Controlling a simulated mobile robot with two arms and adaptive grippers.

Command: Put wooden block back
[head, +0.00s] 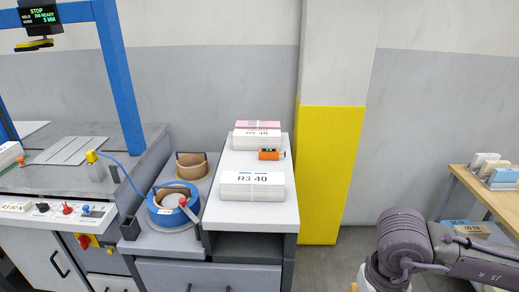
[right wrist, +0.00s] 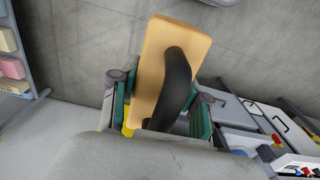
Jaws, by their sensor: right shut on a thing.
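The wooden block (right wrist: 160,45) is a pale tan slab with rounded corners and a curved black handle (right wrist: 177,82). It shows in the right wrist view, with my right gripper's teal fingers (right wrist: 160,108) on either side of its lower part. My right gripper is shut on the block; the exact contact is partly hidden. The block is held up off any surface, with floor behind it. In the head view my right arm shows at the lower right, but its gripper and the block are out of frame. My left gripper is in neither view.
A grey bench (head: 216,213) holds bundled paper stacks (head: 252,194) and an orange device (head: 269,154). A wooden table (head: 471,181) with small stacks stands at far right. Floor between is open.

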